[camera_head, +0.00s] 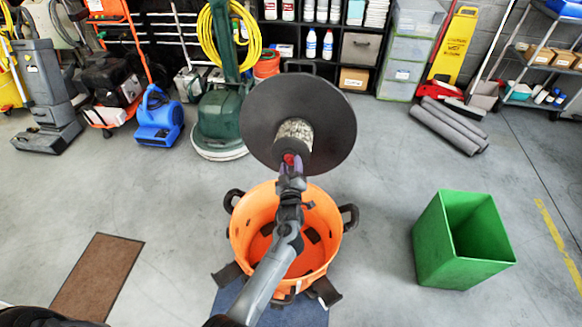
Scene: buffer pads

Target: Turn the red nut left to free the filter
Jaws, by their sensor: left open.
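The red nut (289,158) sits at the near end of a speckled pale filter (294,134). The filter stands out from the middle of a large dark round disc (330,95), which is tilted toward me above the back of an orange bucket (241,222). My left gripper (290,167) is open at the nut, its fingers by the nut's sides; whether they touch it is too small to tell. My left arm reaches up over the bucket and hides part of it. What holds the disc up is hidden. My right gripper is not in view.
An open green bin (432,240) stands on the right, empty as far as I see. A brown mat (98,275) lies left and a blue mat (310,313) under the bucket. Cleaning machines, a blue blower (158,118) and shelves line the back. Floor between is clear.

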